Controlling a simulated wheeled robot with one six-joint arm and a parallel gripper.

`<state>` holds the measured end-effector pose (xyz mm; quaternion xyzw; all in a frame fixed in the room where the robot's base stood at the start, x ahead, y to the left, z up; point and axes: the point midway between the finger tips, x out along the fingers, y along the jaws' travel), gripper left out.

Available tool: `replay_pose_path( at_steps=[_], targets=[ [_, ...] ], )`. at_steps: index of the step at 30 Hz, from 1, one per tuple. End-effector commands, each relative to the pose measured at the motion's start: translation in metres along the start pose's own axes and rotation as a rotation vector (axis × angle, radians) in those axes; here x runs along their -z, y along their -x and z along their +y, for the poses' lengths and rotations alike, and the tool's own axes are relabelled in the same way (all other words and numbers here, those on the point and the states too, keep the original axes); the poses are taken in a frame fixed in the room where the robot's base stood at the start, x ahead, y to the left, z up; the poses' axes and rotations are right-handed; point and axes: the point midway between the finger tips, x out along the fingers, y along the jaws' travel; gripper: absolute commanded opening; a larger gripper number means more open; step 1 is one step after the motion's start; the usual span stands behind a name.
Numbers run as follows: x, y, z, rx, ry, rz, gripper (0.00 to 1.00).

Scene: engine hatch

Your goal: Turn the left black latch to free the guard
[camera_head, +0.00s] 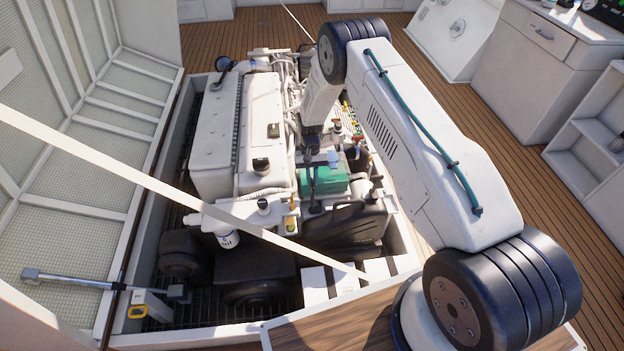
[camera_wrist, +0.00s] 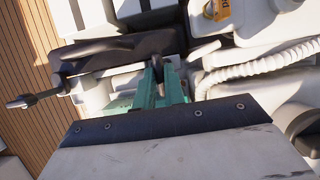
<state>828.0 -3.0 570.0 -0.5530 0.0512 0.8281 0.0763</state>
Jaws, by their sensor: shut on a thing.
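In the wrist view the guard (camera_wrist: 112,50) runs across the upper left. My gripper (camera_head: 315,200) reaches down at the guard's left end. It is shut on the left black latch (camera_head: 316,208), seen only in part. In the wrist view a dark piece of the latch (camera_wrist: 159,92) shows between the narrow fingers. The latch's exact angle is hard to tell. Another small dark fitting (camera_head: 375,190) stands at the guard's right end; I cannot tell whether it is a latch.
The white engine cover (camera_head: 220,140) lies left of my gripper, with a white corrugated hose (camera_wrist: 255,66) close by. A white bar (camera_head: 130,170) crosses diagonally in front. The hatch rim (camera_head: 185,332) surrounds the bay.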

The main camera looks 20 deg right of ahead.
Motion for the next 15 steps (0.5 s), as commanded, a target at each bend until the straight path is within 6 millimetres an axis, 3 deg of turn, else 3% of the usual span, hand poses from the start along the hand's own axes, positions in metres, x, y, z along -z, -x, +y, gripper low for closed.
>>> replay_pose_path(
  at_steps=[11, 12, 13, 15],
  targets=[
    [0.0011, 0.0012, 0.0003, -0.001, 0.005, 0.003, 0.00],
    [0.0011, 0.0012, 0.0002, -0.001, 0.004, 0.003, 0.22],
    [0.0010, 0.0011, 0.0002, -0.001, 0.004, 0.003, 0.30],
    [0.0008, 0.0009, 0.0001, -0.001, 0.004, 0.003, 0.33]
  ],
)
